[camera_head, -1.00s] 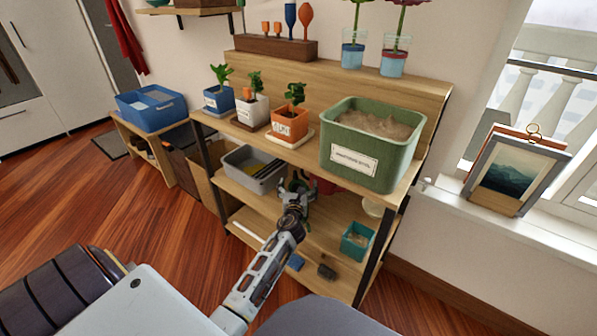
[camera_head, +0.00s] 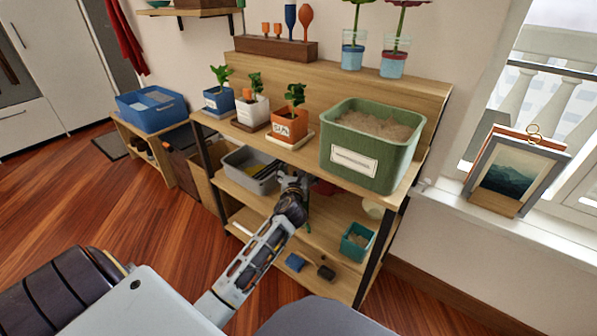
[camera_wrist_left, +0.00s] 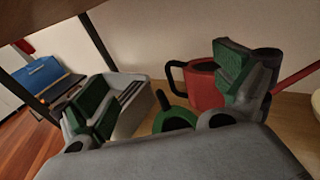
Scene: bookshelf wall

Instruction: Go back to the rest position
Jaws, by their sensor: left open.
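My left gripper (camera_head: 296,183) reaches into the middle shelf of the plant rack, under the top board. In the left wrist view its two green-padded fingers (camera_wrist_left: 165,98) stand wide apart, open, with nothing held between them. A grey bin (camera_wrist_left: 135,103) with dark slots or tools lies beyond the left finger. A red can or mug (camera_wrist_left: 203,86) with a dark handle stands beyond the right finger. A green loop-shaped handle (camera_wrist_left: 175,121) shows low between the fingers; what it belongs to is hidden. My right gripper is not in view.
The wooden rack (camera_head: 432,88) surrounds the gripper; its top board bears a green sand box (camera_head: 368,150) and several potted plants. A teal pot (camera_head: 356,240) stands on a lower shelf. A blue crate (camera_head: 150,107) stands left. The floor (camera_head: 90,220) at left is clear.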

